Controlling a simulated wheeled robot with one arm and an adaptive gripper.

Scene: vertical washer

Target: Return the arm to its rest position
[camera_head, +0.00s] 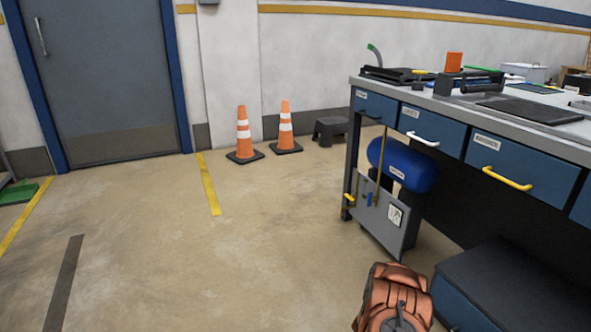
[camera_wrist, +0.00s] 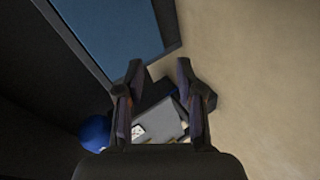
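My gripper (camera_wrist: 159,72) shows in the wrist view with its two dark fingers apart. It is open, and nothing is held between the fingers. Past the fingers, apparently well beyond them, are a grey panel (camera_wrist: 160,119) with a white label and part of a blue rounded tank (camera_wrist: 95,132). In the head view, a copper-coloured part of my arm (camera_head: 395,290) shows at the bottom, right of centre, beside the workbench. My gripper cannot be made out in the head view.
A workbench (camera_head: 540,140) with blue drawers stands on the right, with the tank (camera_head: 402,165) under it. Two traffic cones (camera_head: 243,138) and a stool (camera_head: 331,127) stand by the wall. The floor left of my arm is clear.

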